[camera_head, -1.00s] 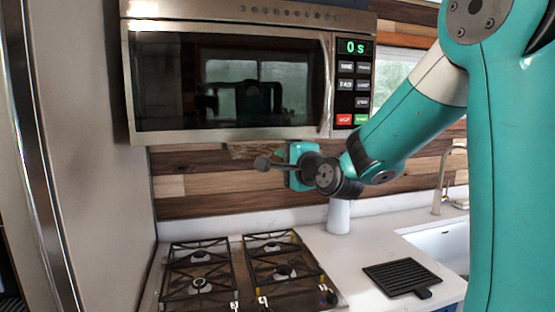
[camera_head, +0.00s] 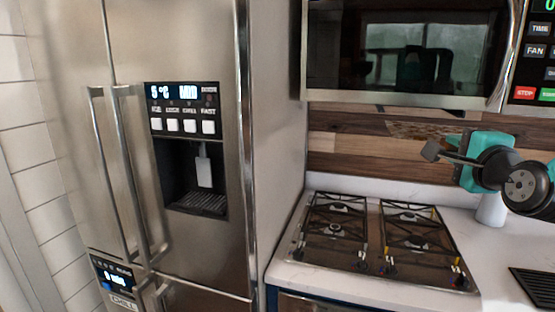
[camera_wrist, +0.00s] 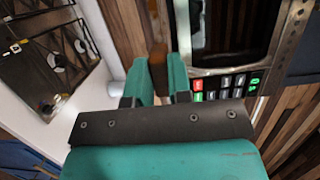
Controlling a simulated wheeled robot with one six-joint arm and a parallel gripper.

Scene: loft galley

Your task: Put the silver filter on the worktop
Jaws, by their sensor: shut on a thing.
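My gripper (camera_head: 452,146) is at the right of the head view, raised above the worktop (camera_head: 380,193) and the right side of the hob. It is shut on a small grey piece (camera_head: 431,150) that sticks out to the left past its fingertips; it looks like the silver filter. In the wrist view the teal fingers (camera_wrist: 158,80) close on this piece (camera_wrist: 158,66), which looks brownish there. Its full shape is hidden by the fingers. It is clear of the worktop.
A gas hob (camera_head: 375,240) with black grates fills much of the worktop. A microwave (camera_head: 400,50) hangs above. A steel fridge (camera_head: 200,60) stands at the left. A white cylinder (camera_head: 491,210) stands behind my arm. A black slatted rack (camera_head: 535,286) lies at the right; white counter between is free.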

